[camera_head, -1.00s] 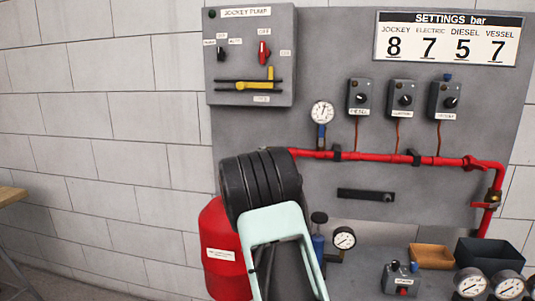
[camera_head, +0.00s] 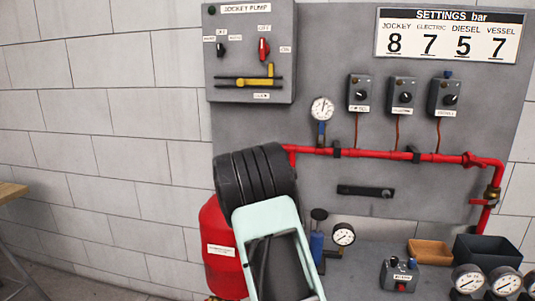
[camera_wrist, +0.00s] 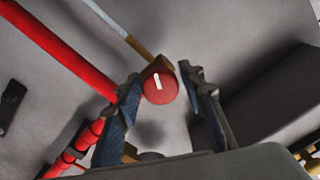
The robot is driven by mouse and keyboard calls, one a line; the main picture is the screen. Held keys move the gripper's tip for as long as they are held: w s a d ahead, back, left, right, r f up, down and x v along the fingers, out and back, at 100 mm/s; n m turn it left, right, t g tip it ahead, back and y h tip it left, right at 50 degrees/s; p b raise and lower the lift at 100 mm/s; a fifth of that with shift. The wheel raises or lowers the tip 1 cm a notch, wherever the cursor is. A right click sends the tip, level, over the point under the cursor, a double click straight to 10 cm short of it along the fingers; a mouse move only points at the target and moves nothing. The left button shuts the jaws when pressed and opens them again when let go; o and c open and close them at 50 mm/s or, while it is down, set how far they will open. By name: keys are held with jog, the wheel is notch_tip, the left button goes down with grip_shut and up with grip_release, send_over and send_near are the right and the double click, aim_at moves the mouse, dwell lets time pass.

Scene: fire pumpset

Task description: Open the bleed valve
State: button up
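In the wrist view a round red knob (camera_wrist: 159,88) with a white line on its face sits on a brass body (camera_wrist: 158,66), with a pale thin pipe leading up-left. I take it to be the bleed valve, though no label shows. My gripper (camera_wrist: 160,83) is open, its two dark fingertips on either side of the knob. Gaps show between knob and fingers, so it does not look gripped; the exact depth is unclear. In the head view my arm hides the gripper and this knob.
A red pipe (camera_wrist: 65,45) runs close by on the left in the wrist view, and a dark box-like shape (camera_wrist: 275,95) is at right. In the head view a red tank (camera_head: 221,252) stands beside my arm, with a gauge (camera_head: 343,235) to its right.

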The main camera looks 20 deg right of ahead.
jog(key=shift+o, duration=0.6)
jog(key=shift+s+a, duration=0.1)
jog(key=v, duration=1.1)
jog(key=shift+s+a, duration=0.2)
jog(key=shift+s, duration=0.1)
